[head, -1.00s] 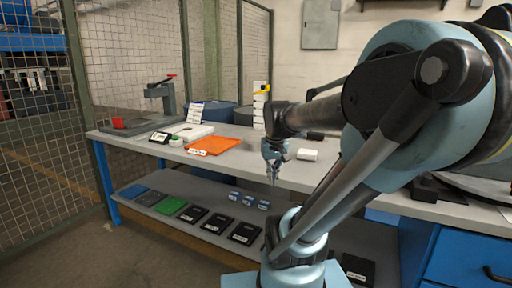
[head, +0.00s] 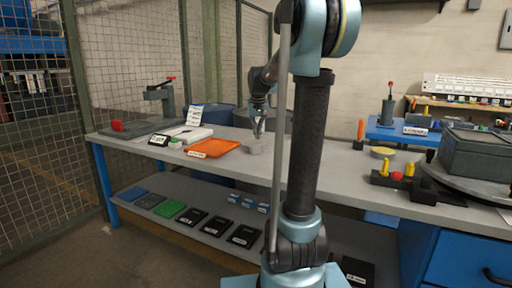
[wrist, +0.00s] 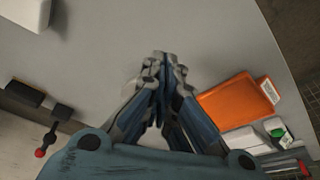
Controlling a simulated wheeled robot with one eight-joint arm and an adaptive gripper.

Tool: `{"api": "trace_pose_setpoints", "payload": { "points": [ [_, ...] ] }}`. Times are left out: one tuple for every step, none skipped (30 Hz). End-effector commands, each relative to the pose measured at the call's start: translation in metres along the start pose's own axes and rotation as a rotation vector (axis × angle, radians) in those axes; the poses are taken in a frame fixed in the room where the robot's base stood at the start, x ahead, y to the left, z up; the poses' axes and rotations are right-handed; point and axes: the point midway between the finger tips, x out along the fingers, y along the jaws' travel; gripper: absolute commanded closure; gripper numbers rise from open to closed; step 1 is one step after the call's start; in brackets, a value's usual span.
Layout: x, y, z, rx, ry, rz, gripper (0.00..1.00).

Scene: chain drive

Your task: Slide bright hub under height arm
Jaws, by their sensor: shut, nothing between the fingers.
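My gripper (head: 259,132) is shut and empty, pointing down above the middle of the bench. In the wrist view my gripper (wrist: 160,60) has its fingertips together. A pale grey, faint round piece (head: 254,148) sits on the bench just below the fingertips. It may be the bright hub, but it is too small and blurred to be sure. In the wrist view it is mostly hidden behind the fingers. A grey stand with a sideways arm and red lever (head: 167,98), likely the height arm, stands at the bench's far left, well apart from my gripper.
An orange tray (head: 213,148) and a white board (head: 190,134) lie between the stand and my gripper. A red piece (head: 117,126) is on the stand's dark plate. A dark holder with yellow pegs (head: 410,172) and a grey box (head: 475,153) are on the right.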

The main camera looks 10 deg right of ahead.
Motion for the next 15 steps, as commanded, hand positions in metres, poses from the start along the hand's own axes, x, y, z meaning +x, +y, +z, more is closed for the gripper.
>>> {"api": "trace_pose_setpoints", "payload": {
  "points": [
    [0.003, 0.000, -0.001, 0.000, 0.000, 0.000, 1.00],
    [0.005, 0.000, -0.002, 0.000, 0.000, 0.000, 1.00],
    [0.008, 0.000, -0.002, 0.000, 0.000, 0.000, 1.00],
    [0.011, 0.000, -0.002, 0.000, 0.000, 0.000, 1.00],
    [0.015, 0.000, -0.001, 0.000, 0.000, 0.000, 1.00],
    [0.021, 0.000, -0.001, 0.000, 0.000, 0.000, 1.00],
    [0.025, 0.000, -0.001, 0.000, 0.000, 0.000, 1.00],
    [0.030, -0.001, -0.002, 0.000, 0.000, 0.000, 1.00],
    [0.037, -0.001, -0.002, 0.000, 0.000, 0.000, 1.00],
    [0.042, -0.001, -0.001, 0.000, 0.000, 0.000, 1.00],
    [0.047, -0.001, -0.001, 0.000, 0.000, 0.000, 1.00],
    [0.054, -0.001, -0.001, 0.000, 0.000, 0.000, 1.00],
    [0.059, -0.001, -0.001, 0.000, 0.000, 0.000, 1.00],
    [0.064, -0.001, -0.001, 0.000, 0.000, 0.000, 1.00],
    [0.071, -0.001, -0.001, 0.000, 0.000, 0.000, 1.00]
  ]
}}
